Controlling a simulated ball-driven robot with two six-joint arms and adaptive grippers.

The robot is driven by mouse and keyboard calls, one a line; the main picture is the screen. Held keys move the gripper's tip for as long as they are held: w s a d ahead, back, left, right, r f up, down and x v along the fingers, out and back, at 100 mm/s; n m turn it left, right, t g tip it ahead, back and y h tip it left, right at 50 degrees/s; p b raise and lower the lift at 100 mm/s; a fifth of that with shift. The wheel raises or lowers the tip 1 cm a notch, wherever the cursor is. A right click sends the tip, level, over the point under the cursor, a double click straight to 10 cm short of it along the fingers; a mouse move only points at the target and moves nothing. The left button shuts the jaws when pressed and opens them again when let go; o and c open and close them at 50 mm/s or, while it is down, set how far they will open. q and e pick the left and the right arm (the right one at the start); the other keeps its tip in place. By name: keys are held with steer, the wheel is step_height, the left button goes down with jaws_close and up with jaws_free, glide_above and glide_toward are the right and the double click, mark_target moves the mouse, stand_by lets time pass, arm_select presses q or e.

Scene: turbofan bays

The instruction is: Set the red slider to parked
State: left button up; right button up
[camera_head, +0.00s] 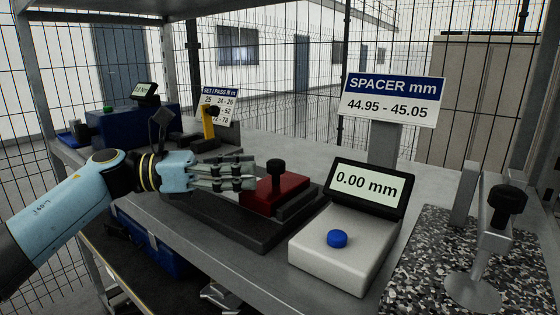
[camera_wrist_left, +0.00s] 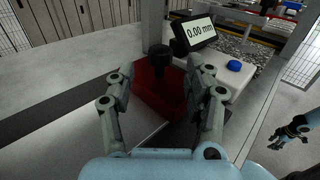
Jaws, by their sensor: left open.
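The red slider (camera_head: 288,190) is a red block with a black knob (camera_head: 277,167) on top. It sits on a dark rail base (camera_head: 232,222) on the bench. In the left wrist view the red slider (camera_wrist_left: 150,88) and its black knob (camera_wrist_left: 159,52) show ahead between the fingers. My left gripper (camera_head: 250,172) is open, its fingertips at the left side of the slider, close to the knob. I cannot tell whether they touch. My right gripper (camera_wrist_left: 285,138) seems to show, small, at the right edge of the left wrist view; its jaws are unclear.
A white gauge box (camera_head: 330,250) with a blue button and a 0.00 mm display stands right of the rail. A speckled plate (camera_head: 420,265) with a clamp stand (camera_head: 490,235) is further right. A yellow-handled tool (camera_head: 208,122) and dark blue box (camera_head: 125,125) stand behind the left arm.

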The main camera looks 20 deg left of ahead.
mark_target(277, 161)
arm_select(q)
steer(key=p+x, duration=0.1)
steer(key=x, duration=0.5)
steer(key=shift+d, duration=0.1)
jaws_close()
stand_by(0.3)
